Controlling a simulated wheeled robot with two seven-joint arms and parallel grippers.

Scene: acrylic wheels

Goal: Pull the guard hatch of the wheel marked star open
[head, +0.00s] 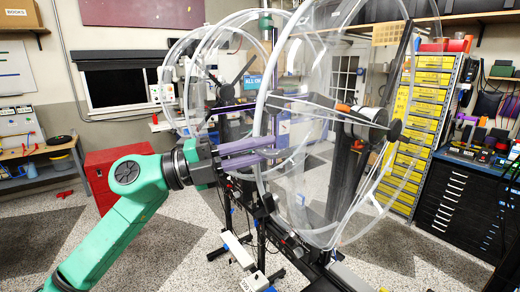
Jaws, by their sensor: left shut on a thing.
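Large clear acrylic wheels stand in a row on dark stands. The nearest wheel (325,62) is at the right, with a hub (362,124) and a dark upright behind it. More clear wheels (200,52) stand behind it to the left. My left gripper (279,152) reaches in from the left at the near wheel's left rim. Its purple fingers are shut on a thin part there, apparently the clear guard hatch, whose outline is hard to make out. I cannot read a star mark on any wheel. My right gripper is not in view.
A red cabinet (105,178) stands behind my left arm. A rack of yellow drawers (418,105) and a black tool chest (462,205) stand at the right. A white box (238,250) is low by the stands. The speckled floor is open at the lower left.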

